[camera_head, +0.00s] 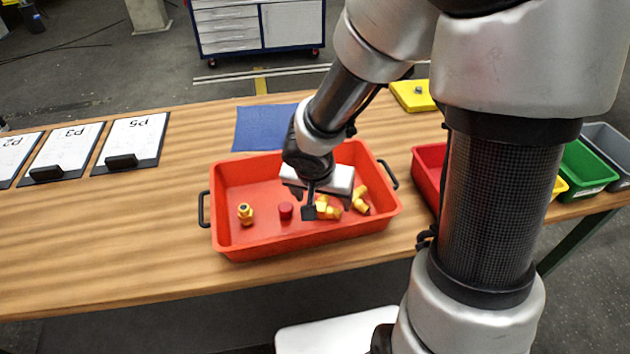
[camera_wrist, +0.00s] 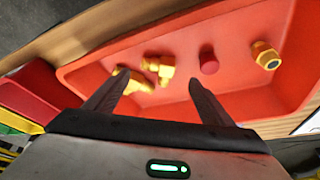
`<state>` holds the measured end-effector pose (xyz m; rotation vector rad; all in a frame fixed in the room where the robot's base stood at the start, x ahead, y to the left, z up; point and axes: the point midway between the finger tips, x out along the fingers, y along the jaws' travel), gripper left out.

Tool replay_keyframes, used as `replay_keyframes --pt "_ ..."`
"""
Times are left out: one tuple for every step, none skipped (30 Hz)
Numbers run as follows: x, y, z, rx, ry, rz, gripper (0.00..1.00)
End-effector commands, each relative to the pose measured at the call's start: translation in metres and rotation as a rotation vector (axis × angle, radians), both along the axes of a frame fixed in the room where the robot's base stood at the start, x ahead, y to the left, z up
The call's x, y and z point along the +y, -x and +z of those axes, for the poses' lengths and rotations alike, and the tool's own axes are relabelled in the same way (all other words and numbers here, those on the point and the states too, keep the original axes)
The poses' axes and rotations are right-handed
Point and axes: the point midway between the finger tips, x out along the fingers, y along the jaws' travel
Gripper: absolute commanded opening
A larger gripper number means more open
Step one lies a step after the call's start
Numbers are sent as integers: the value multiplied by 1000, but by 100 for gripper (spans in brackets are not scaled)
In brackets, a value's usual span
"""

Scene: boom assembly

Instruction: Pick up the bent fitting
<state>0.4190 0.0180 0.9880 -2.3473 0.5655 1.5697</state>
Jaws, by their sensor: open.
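Two yellow fittings lie close together in the red tray (camera_head: 240,245). One (camera_head: 361,206) is longer and looks bent; in the wrist view it (camera_wrist: 136,84) is partly hidden behind the left finger. The other (camera_head: 328,211) is chunkier and branched; in the wrist view it (camera_wrist: 160,67) shows between the fingertips. I cannot tell for certain which is the bent fitting. My gripper (camera_head: 325,204) is open and points down over the tray, above these two fittings. In the wrist view its fingers (camera_wrist: 158,82) are wide apart with nothing held.
A red round cap (camera_head: 285,211) and an upright brass-coloured fitting (camera_head: 245,214) are in the tray's left half. Tray walls surround the parts. A blue mat (camera_head: 262,127) lies behind; red (camera_head: 428,170) and green (camera_head: 582,170) bins stand right.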

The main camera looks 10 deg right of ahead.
Motion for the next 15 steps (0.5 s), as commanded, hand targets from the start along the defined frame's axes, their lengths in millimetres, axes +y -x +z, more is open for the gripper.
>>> replay_keyframes --pt "-1 -2 -7 2 -1 -1 76" --pt "-1 -3 -9 1 0 0 76" --pt "-2 -4 -10 0 0 0 76" --pt "-2 -4 -11 0 0 0 76" --pt "-2 -5 -12 0 0 0 76" --pt "-3 -6 -14 0 0 -1 76" --pt "-5 -7 -16 1 0 -1 76" --pt "-6 -8 -19 2 0 0 76" --pt "-8 -11 -24 3 -1 0 76" --pt "-10 -13 -28 4 -1 -1 76" --pt "-12 -16 -31 3 -1 -1 76" --pt "-15 -20 -36 4 -2 -2 76" --pt "-17 -22 -40 3 -1 0 76" --pt "-17 -23 -46 3 -1 0 76" --pt "-18 -24 -50 3 0 1 76"
